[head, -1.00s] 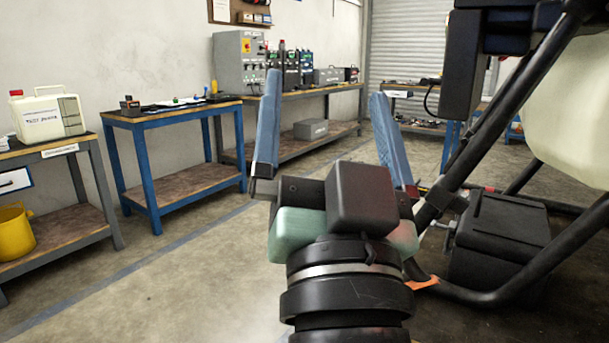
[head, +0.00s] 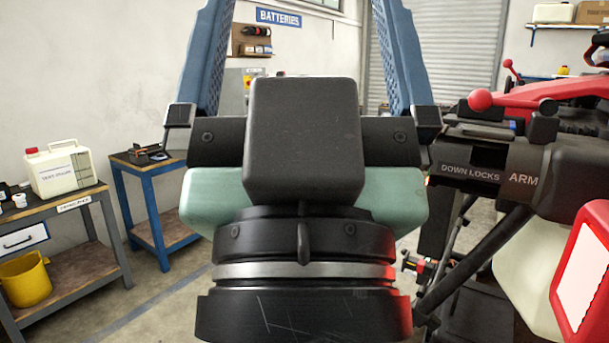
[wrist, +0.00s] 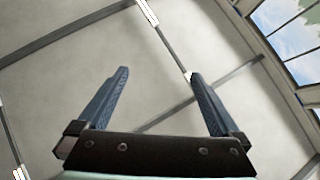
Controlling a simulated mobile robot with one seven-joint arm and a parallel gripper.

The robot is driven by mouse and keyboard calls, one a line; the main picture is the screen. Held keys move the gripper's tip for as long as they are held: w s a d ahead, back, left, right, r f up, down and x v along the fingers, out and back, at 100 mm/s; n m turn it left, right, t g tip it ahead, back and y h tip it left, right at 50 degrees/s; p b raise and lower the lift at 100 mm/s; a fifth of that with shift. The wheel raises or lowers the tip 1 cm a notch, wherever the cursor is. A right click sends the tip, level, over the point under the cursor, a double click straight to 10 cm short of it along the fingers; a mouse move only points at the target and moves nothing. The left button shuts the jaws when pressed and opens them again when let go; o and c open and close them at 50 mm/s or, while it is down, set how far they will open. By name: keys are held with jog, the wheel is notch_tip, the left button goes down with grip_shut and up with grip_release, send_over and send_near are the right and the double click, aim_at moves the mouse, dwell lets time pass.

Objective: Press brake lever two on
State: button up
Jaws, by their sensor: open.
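My gripper (head: 305,25) is raised close in front of the head camera, its two blue fingers spread wide and pointing up. In the wrist view my gripper (wrist: 158,73) is open and empty against the ceiling. On the machine at the right of the head view, a red ball-ended lever (head: 480,98) lies just right of my right finger, apparently apart from it in depth. A smaller red-knobbed lever (head: 508,64) stands behind it. No brake label or number is readable on either, so I cannot tell which is brake lever two.
A black panel marked "DOWN LOCKS" and "ARM" (head: 472,172) sits below the levers. A red-framed white panel (head: 585,280) is near at lower right. Workbenches with a white canister (head: 58,172) line the left wall. Floor at left is clear.

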notch_tip(320, 180, up, 11)
jog(key=p, duration=0.8)
jog(key=shift+p, duration=0.3)
